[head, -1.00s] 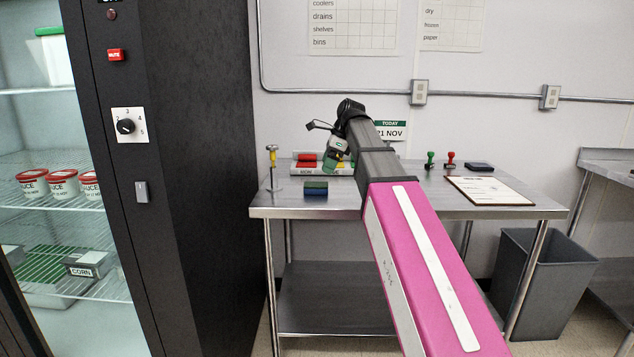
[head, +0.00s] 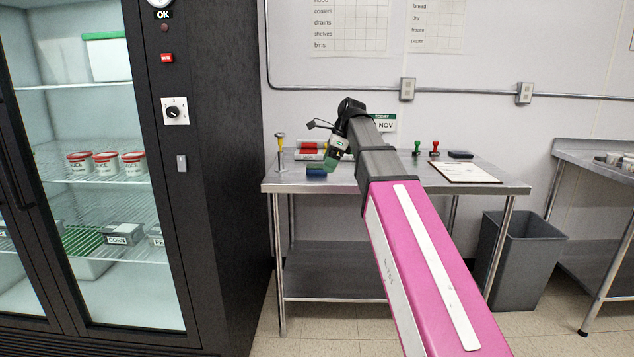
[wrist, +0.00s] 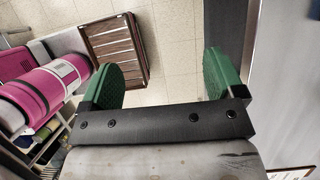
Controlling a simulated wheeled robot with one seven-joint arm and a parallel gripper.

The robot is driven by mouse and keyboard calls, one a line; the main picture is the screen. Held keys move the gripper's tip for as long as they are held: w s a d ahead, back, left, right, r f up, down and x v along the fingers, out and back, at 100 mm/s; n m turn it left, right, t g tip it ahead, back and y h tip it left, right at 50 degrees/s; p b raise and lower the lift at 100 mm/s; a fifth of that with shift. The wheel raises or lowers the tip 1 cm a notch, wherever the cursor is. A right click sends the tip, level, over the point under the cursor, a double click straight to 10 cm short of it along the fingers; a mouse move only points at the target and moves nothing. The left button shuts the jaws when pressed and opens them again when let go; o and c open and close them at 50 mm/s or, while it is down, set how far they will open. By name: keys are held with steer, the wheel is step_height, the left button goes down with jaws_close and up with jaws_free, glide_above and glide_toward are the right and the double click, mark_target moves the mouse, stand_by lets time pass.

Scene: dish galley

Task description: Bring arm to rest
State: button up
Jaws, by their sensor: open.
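My arm, magenta and grey, reaches forward from the lower right of the head view toward the steel table (head: 410,178). My gripper (head: 331,160) shows small at its end, over the table's left part. In the wrist view my gripper (wrist: 160,85) has two green finger pads standing wide apart with nothing between them. Beyond the pads the wrist view shows the tiled floor and a brown slatted thing (wrist: 118,50).
A black fridge (head: 205,150) with glass doors stands at left. A grey bin (head: 520,260) stands at right.

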steer(key=s+d+f+n+h, duration=0.1)
steer(key=s+d+f+n, duration=0.15)
steer(key=f, duration=0.55)
steer(key=s+d+f+n, duration=0.1)
steer(key=d+f+n, duration=0.15)
steer(key=f, duration=0.65)
steer(key=s+d+f+n+h, duration=0.1)
steer(key=d+f+n, duration=0.15)
steer(key=f, duration=0.55)
steer(key=s+d+f+n+h, duration=0.1)
steer(key=s+d+f+n, duration=0.2)
steer(key=f, duration=0.7)
steer(key=s+d+f+n+h, duration=0.1)
steer(key=s+d+f+n, duration=0.3)
steer(key=s+f+n, duration=0.3)
steer(key=s+f, duration=0.2)
steer(key=s, duration=0.1)
steer(key=shift+s+d+f+h, duration=0.15)
steer(key=shift+s+f+h, duration=0.1)
steer(key=shift+f+h, duration=0.1)
steer(key=shift+n, duration=0.25)
